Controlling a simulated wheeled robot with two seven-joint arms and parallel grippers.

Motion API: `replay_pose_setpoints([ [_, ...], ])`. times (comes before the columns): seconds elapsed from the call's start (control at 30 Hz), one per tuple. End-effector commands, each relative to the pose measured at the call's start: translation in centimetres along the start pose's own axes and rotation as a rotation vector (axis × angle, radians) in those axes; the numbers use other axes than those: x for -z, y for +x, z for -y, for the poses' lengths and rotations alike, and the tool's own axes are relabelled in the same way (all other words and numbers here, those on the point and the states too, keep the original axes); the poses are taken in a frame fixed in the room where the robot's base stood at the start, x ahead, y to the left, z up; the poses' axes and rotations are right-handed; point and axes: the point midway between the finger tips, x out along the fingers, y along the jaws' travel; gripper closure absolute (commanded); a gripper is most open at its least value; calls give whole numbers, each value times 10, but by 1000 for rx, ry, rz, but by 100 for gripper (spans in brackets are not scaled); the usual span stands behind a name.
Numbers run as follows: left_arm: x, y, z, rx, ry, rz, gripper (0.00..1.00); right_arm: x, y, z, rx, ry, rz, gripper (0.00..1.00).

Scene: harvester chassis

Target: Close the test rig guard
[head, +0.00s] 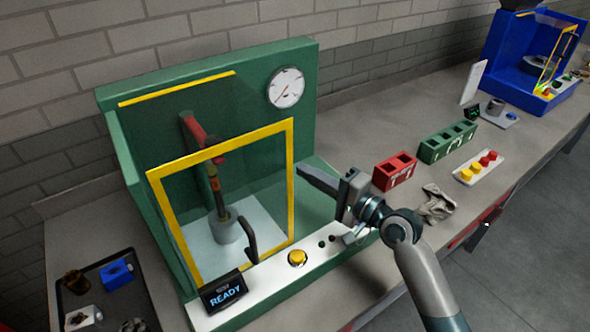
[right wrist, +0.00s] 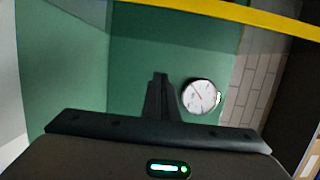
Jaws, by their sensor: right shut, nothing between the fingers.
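The test rig (head: 112,150) is a green housing on the bench. Its guard is a clear panel with a yellow frame (head: 220,146) and a black handle (head: 250,240) low on it. The guard stands upright across the front, its lower edge close to the white control strip. I cannot tell whether it is fully seated. My right gripper (head: 302,171) is shut and empty, just right of the frame's right side; contact is unclear. In the right wrist view its fingers (right wrist: 160,80) point at the green back wall, and a yellow bar (right wrist: 260,16) crosses the top. My left gripper is not in view.
A gauge (head: 286,88) sits on the rig's back wall. A READY display (head: 224,292) and a yellow button (head: 297,258) are at the front. A dark tray (head: 145,292) lies left. Red (head: 395,171) and green (head: 447,142) blocks and a grey cloth (head: 436,205) lie right.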

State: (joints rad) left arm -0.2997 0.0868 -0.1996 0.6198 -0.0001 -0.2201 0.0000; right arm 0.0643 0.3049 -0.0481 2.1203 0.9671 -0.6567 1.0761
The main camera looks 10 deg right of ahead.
Motion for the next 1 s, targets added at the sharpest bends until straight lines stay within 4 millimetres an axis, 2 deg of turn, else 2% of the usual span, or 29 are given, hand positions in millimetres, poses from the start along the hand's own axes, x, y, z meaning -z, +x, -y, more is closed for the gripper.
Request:
replay_pose_setpoints([
  [0.2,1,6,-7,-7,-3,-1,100,0,-16,0,0,-2,0,100],
  [0.73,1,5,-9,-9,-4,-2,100,0,-18,1,0,-1,0,100],
  [0.87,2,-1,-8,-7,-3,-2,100,0,-17,8,1,-1,0,100],
  [1.0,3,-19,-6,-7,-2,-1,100,0,-17,26,1,-1,0,100],
])
